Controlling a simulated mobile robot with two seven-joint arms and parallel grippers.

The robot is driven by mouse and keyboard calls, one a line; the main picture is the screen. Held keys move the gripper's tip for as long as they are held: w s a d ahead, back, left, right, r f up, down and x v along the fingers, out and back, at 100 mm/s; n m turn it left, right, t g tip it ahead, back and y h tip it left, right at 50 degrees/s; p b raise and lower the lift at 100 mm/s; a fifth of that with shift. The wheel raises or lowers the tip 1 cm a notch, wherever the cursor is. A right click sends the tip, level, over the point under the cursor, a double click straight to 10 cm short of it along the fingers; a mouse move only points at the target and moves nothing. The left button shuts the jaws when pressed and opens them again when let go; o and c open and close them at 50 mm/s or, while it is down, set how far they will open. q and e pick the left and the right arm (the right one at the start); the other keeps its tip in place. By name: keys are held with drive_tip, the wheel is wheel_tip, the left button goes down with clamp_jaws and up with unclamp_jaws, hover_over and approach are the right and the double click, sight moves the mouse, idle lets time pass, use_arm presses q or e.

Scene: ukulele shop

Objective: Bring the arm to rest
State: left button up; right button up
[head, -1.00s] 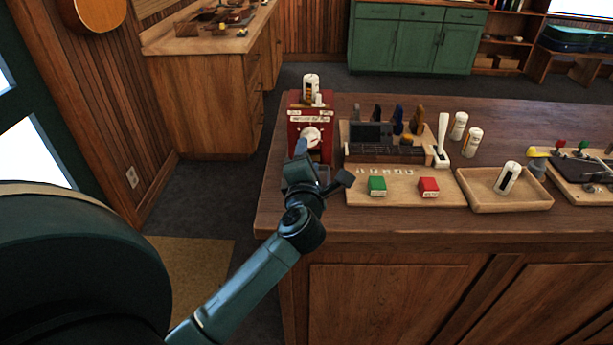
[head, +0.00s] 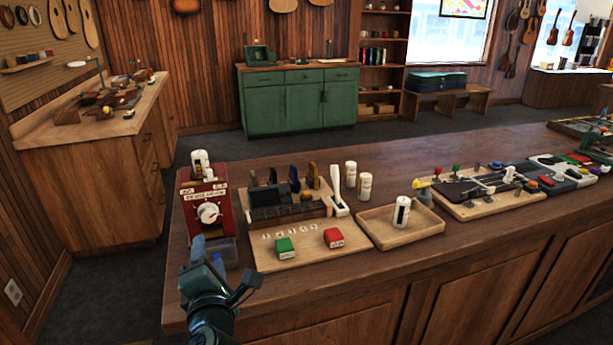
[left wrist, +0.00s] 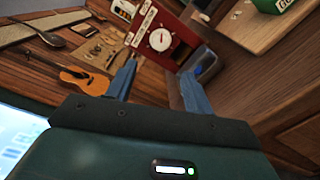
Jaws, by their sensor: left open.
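My left gripper (head: 207,255) is open and empty, at the front left corner of the wooden counter (head: 330,277). It is just in front of a red box with a white dial (head: 208,213) and partly covers a small bluish bin (head: 228,247) at the box's foot. In the left wrist view the two blue fingers stand apart with nothing between them (left wrist: 160,85). The red box (left wrist: 160,20) and the bin (left wrist: 205,68) show beyond the fingers. My right gripper is not in view.
A wooden board with a green block (head: 285,248) and a red block (head: 334,238) lies right of the gripper. A tray (head: 425,226) holds a white bottle (head: 402,211). More tools lie farther right. Floor (head: 110,270) is clear left of the counter.

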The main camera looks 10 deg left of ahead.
use_arm(q)
drive_tip(key=s+d+f+m+t+h, duration=0.1)
drive_tip(key=s+d+f+m+h, duration=0.2)
drive_tip(key=d+f+m+h, duration=0.55)
drive_tip(key=s+d+f+m+t+h, duration=0.1)
drive_tip(key=s+d+m+t+h, duration=0.25)
drive_tip(key=m, duration=1.05)
drive_tip(key=s+f+m+g, duration=0.4)
drive_tip(key=s+f+g, duration=0.1)
drive_tip(key=f, duration=0.3)
drive_tip(key=s+d+f+m+g, duration=0.1)
drive_tip(key=s+f+m+g, duration=0.3)
drive_tip(key=f, duration=0.4)
drive_tip(key=shift+s+f+g+y, duration=0.25)
drive_tip(key=shift+s+g+y, duration=0.1)
drive_tip(key=shift+s, duration=0.25)
drive_tip(key=shift+d, duration=0.1)
